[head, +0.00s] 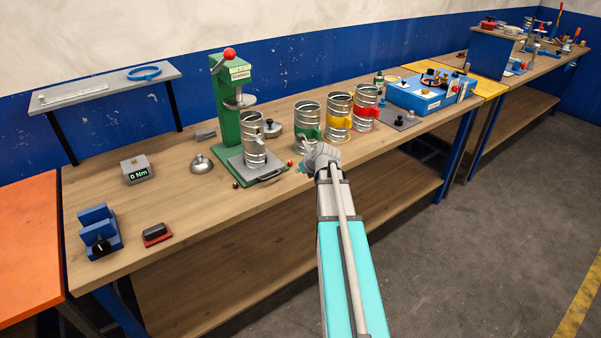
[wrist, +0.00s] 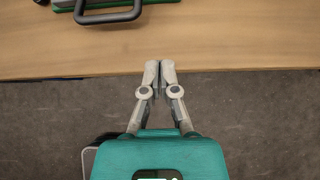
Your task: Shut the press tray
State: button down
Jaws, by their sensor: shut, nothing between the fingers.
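The green press (head: 230,110) stands on the wooden bench with a red knob on its lever. Its dark grey tray (head: 238,163) juts forward from the base and carries an upright metal spiral duct (head: 254,145). The tray has a dark handle at its front; that handle (wrist: 112,18) shows at the upper left of the wrist view, over a green edge. My gripper (wrist: 159,66) is shut and empty, in front of the bench edge and right of the handle, apart from it.
Spiral ducts with green, yellow and red bands (head: 339,112) stand right of the press. A round metal cap (head: 201,164), a torque display (head: 136,169) and a blue stand (head: 99,232) lie to the left. The bench front edge near my gripper is clear.

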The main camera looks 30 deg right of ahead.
aim_at(274, 159)
jog(key=b+x, duration=0.5)
jog(key=x, duration=0.2)
jog(key=shift+w+f, duration=0.2)
jog(key=shift+f, duration=0.1)
jog(key=shift+w+r, duration=0.1)
jog(key=shift+w, duration=1.9)
jog(key=w, duration=0.8)
jog(key=shift+a, duration=0.1)
jog(key=shift+w+r, duration=0.1)
jog(key=shift+w, duration=0.35)
